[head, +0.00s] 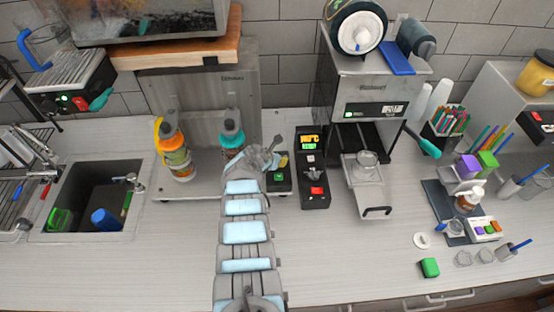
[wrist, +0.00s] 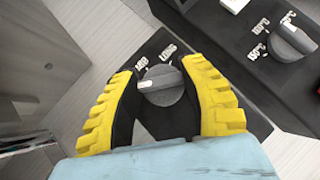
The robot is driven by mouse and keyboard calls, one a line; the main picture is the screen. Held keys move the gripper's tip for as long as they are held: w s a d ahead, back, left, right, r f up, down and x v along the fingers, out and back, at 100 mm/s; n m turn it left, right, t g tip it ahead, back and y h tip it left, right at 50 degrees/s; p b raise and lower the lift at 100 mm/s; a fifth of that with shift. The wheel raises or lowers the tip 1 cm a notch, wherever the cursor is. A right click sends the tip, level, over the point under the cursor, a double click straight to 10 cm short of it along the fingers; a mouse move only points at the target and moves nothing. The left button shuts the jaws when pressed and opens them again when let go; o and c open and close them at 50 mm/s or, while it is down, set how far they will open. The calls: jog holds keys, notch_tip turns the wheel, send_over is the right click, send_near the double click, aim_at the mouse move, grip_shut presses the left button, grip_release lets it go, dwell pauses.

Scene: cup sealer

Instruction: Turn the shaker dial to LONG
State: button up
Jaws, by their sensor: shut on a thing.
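The shaker dial (wrist: 162,88) is a round grey knob with a raised ridge, on a dark panel (wrist: 124,52). The labels MED (wrist: 141,66) and LONG (wrist: 168,56) stand beside its upper rim in the wrist view. The pale end of the ridge points left, below MED and away from LONG. My gripper (wrist: 160,92), with yellow ribbed backs and black pads, is shut on the dial from both sides. In the head view my gripper (head: 262,160) is over the small black shaker control box (head: 280,186), and hides the dial.
The shaker (head: 205,188) stands behind on the left with an orange bottle (head: 174,150) and a teal-capped bottle (head: 231,130). A black box with another dial (head: 314,190) is close on the right; this second dial (wrist: 292,40) also shows in the wrist view.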

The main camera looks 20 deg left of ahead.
jog(key=shift+f+m+h+b, duration=0.35)
jog(key=shift+m+h+b, duration=0.35)
jog(key=shift+b, duration=1.1)
jog(key=shift+r+m+b, duration=0.25)
jog(key=shift+m+b, duration=0.25)
jog(key=shift+b, duration=0.1)
jog(key=o, duration=1.2)
jog(key=shift+r, duration=0.1)
jog(key=shift+r, duration=5)
